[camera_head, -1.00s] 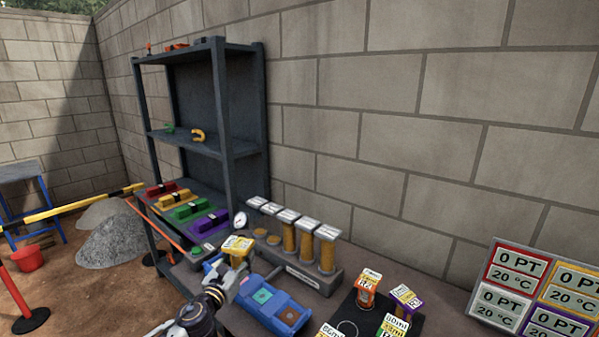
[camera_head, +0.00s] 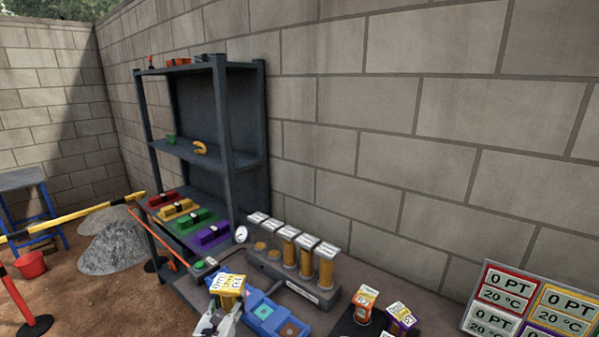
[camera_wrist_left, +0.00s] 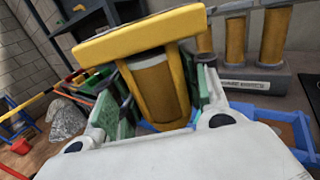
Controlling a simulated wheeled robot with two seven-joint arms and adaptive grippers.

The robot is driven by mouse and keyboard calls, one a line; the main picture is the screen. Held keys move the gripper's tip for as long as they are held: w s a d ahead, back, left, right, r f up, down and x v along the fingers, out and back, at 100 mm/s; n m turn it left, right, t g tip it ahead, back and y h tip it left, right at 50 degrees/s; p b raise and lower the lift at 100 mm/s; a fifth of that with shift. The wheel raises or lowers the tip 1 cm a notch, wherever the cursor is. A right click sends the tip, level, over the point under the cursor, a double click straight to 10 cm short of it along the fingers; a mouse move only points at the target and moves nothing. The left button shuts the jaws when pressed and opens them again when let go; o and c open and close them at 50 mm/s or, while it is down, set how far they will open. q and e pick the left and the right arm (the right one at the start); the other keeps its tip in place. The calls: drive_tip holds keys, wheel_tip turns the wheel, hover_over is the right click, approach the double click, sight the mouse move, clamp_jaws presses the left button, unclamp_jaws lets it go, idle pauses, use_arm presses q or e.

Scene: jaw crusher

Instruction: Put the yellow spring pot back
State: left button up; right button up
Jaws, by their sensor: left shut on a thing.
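The yellow spring pot (camera_head: 231,285) is held by my left gripper (camera_head: 222,310) above the left end of the blue tray (camera_head: 268,318). In the left wrist view the pot (camera_wrist_left: 158,85) is tilted, with its yellow cap across the top and green-padded fingers on both sides of its body. The blue tray (camera_wrist_left: 262,112) shows behind and below it, with a gap hard to judge. My right gripper is not in view.
A rack of several spring columns (camera_head: 304,262) with a gauge (camera_head: 241,234) stands behind the tray. A dark shelf (camera_head: 222,150) holds red, yellow, green and purple blocks at the left. A display panel (camera_head: 535,305) stands far right.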

sight(223, 300)
use_arm(q)
drive_tip(key=s, duration=0.1)
drive_tip(key=s+a+r+p, duration=0.1)
drive_tip(key=s+y+p, duration=0.1)
drive_tip(key=shift+s+a+r+n, duration=0.2)
drive_tip(key=shift+a+n, duration=0.1)
drive_tip(key=shift+n, duration=0.1)
drive_tip(key=shift+s+a+r+y+p, duration=0.1)
drive_tip(key=shift+s+a+y+p, duration=0.35)
drive_tip(key=shift+s, duration=0.3)
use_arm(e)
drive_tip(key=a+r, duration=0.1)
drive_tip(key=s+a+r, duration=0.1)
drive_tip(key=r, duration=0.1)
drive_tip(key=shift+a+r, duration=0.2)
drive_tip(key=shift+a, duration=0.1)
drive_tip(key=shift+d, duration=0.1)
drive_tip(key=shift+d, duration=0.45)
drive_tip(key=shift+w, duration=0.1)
use_arm(q)
drive_tip(key=shift+r, duration=0.1)
